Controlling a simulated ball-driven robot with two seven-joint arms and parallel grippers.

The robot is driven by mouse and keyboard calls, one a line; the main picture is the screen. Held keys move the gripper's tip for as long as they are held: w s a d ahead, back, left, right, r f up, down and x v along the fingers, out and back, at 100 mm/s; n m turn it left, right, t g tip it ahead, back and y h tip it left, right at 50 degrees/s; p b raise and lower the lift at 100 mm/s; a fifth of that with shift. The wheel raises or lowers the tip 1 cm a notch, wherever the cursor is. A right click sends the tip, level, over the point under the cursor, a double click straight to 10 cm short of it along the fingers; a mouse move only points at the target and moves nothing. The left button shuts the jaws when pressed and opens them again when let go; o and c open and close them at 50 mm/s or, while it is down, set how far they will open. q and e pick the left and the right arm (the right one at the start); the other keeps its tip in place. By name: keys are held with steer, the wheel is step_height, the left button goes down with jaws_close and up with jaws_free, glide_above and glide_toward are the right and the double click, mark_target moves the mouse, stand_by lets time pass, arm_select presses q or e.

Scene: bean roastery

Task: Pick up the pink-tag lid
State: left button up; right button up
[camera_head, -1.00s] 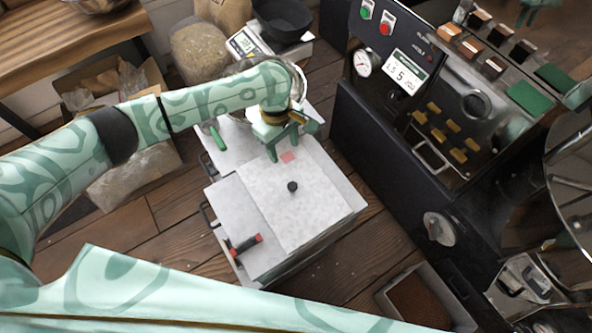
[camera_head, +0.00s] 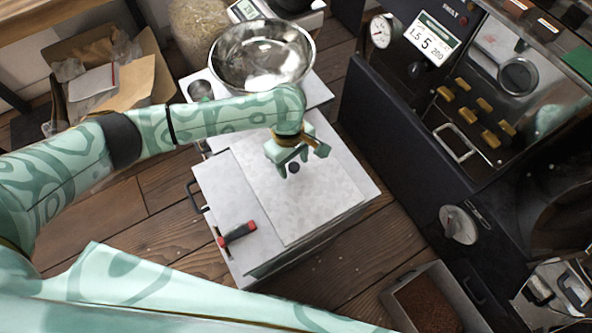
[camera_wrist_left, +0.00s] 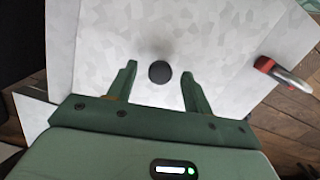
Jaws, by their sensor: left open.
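The lid (camera_head: 318,205) is a pale grey mottled square panel lying flat on a metal bin, with a small round black knob (camera_head: 294,168) in its middle. Its pink tag does not show now; my left arm and gripper cover that side. My left gripper (camera_head: 294,166) is open, pointing down over the knob. In the left wrist view the knob (camera_wrist_left: 159,71) sits between the two spread fingers of the left gripper (camera_wrist_left: 159,73), apart from both. I cannot tell the height left between fingertips and lid. My right gripper is not in view.
A red-handled clamp (camera_head: 238,234) sits on the plain panel beside the lid. A steel bowl (camera_head: 262,58) stands behind. The dark roaster machine (camera_head: 400,130) is at the right, and a bin of brown beans (camera_head: 428,300) is at the lower right.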

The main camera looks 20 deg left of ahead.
arm_select(q)
steer(key=shift+f, duration=0.1)
jaws_close()
